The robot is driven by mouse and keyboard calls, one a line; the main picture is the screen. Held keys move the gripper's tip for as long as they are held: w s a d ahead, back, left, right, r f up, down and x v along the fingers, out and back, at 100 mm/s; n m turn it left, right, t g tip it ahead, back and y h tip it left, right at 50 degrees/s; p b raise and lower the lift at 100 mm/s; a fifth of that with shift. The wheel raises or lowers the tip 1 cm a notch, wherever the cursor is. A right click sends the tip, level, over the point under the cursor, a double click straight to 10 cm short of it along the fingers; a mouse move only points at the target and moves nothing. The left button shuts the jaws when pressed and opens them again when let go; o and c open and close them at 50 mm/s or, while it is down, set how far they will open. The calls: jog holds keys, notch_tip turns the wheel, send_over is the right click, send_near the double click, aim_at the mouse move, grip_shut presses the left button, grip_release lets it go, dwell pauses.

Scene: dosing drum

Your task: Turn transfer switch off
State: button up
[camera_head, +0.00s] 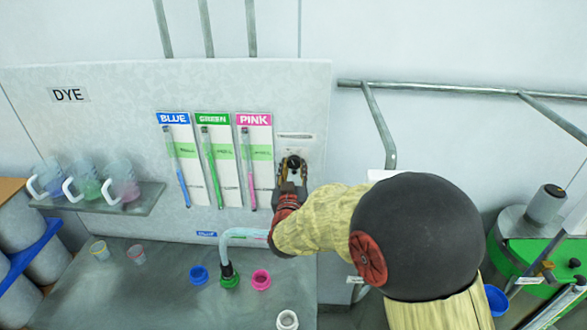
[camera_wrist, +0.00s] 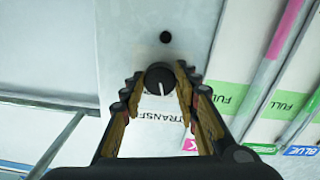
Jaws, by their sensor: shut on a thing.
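The transfer switch is a round black knob (camera_head: 293,162) on the grey dye panel, right of the pink gauge. In the wrist view the knob (camera_wrist: 159,77) sits between my fingertips, with a white pointer line toward the bottom of the picture. Its label, reading "TRANSF" (camera_wrist: 160,115), is partly hidden by my fingers and appears upside down. My gripper (camera_head: 291,176) is shut on the knob, one finger on each side. It also shows in the wrist view (camera_wrist: 160,82). A small dark round spot (camera_wrist: 166,37) lies on the panel beyond the knob.
Blue (camera_head: 177,165), green (camera_head: 217,165) and pink (camera_head: 248,165) gauges are left of my gripper. A shelf (camera_head: 145,205) with jugs is farther left. A curved hose (camera_head: 240,233) and coloured caps are on the bench below. A metal rail (camera_head: 450,88) crosses the right wall.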

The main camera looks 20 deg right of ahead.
jog(key=shift+n, duration=1.1)
jog(key=o, duration=1.2)
jog(key=shift+c, duration=0.2)
jog(key=v, duration=1.2)
